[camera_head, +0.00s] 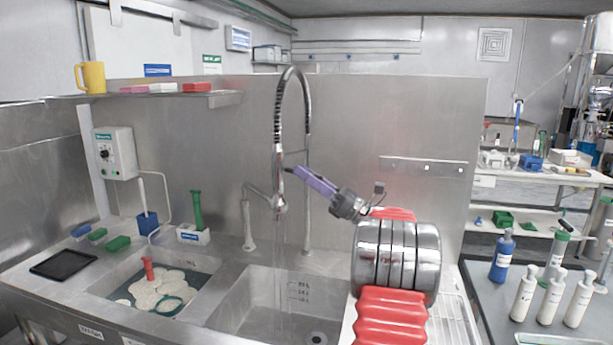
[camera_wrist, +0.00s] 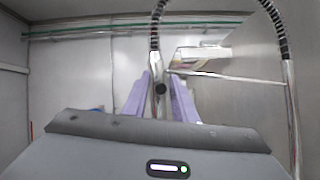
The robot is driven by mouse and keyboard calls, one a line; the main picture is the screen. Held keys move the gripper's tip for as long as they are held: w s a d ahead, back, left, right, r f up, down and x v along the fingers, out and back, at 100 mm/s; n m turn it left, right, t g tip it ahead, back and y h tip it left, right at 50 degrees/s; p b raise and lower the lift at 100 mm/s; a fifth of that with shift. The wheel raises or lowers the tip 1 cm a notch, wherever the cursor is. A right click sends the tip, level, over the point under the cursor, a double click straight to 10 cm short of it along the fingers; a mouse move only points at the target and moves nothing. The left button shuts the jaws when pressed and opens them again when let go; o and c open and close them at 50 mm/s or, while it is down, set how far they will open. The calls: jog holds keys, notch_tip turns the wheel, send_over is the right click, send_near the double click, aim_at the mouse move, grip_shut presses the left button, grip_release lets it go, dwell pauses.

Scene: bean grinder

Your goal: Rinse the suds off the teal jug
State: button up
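My gripper (camera_head: 298,171) is raised over the right basin, close to the spring-hose tap (camera_head: 279,150). In the wrist view its two purple fingers (camera_wrist: 161,82) stand apart, with the tap's upright stem (camera_wrist: 159,92) showing between them. I see no clear contact. A thin stream of water (camera_head: 278,245) falls from the spray head into the right basin (camera_head: 250,318). The left basin holds white suds (camera_head: 146,290). A teal ring (camera_head: 168,306) shows among them, perhaps part of the teal jug; the rest is hidden. I see no whole teal jug.
A red-handled tool (camera_head: 149,268) stands in the suds. A black tray (camera_head: 63,264), sponges (camera_head: 118,243) and a green-handled brush (camera_head: 197,212) sit around the left basin. A yellow mug (camera_head: 91,77) is on the shelf. Bottles (camera_head: 523,294) stand on the right-hand bench.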

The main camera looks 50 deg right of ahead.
jog(key=shift+o, duration=0.2)
jog(key=v, duration=1.3)
jog(key=shift+s+f, duration=0.2)
jog(key=shift+s, duration=0.05)
jog(key=shift+d, duration=0.1)
dwell(0.3)
